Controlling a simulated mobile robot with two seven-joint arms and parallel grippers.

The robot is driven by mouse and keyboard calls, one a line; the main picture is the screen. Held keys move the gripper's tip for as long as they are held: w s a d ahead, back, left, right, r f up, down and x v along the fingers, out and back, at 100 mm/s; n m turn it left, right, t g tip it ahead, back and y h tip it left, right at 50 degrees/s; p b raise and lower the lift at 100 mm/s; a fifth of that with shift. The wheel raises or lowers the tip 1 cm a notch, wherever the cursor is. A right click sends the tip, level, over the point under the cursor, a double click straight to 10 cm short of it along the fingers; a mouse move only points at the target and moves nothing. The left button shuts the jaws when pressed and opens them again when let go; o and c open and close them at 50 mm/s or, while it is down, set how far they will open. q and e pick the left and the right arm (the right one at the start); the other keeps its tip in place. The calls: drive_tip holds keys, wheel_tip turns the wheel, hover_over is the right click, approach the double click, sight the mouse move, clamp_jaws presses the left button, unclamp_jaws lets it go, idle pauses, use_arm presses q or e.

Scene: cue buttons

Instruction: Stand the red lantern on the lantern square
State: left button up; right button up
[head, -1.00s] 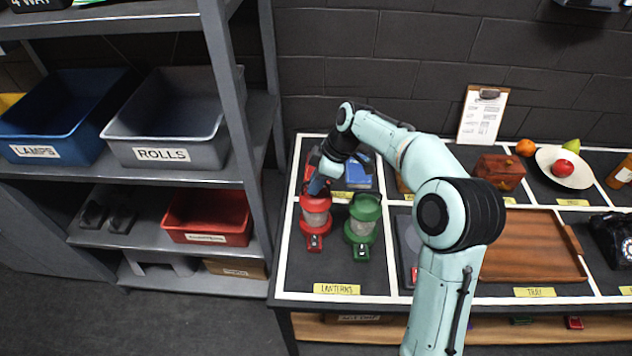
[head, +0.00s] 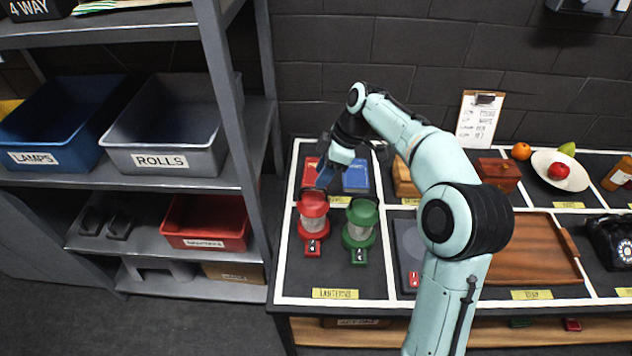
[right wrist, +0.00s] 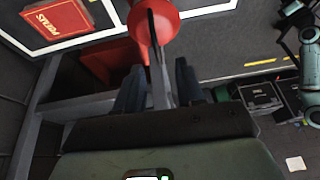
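The red lantern (head: 313,207) stands upright at the left of the table, in the square with the yellow LANTERNS label (head: 335,294). A small red-and-black block lies in front of it. My right gripper (head: 325,179) is just above and behind the lantern's top in the head view. In the right wrist view the gripper (right wrist: 158,88) has its two fingers apart, with the lantern's thin dark handle (right wrist: 157,45) between them. The lantern's red top (right wrist: 168,15) shows beyond; I see no finger pressing on the handle. My left gripper is not in view.
A green lantern (head: 361,221) stands close at the right of the red one. A red book (head: 310,172) and a blue book (head: 356,176) lie behind. A grey shelf with bins, including a red bin (head: 206,222), stands left of the table.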

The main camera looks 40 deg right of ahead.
drive_tip(key=v, duration=0.5)
drive_tip(key=shift+d+r+p, duration=0.15)
drive_tip(key=shift+r+p, duration=0.15)
drive_tip(key=shift+p, duration=0.05)
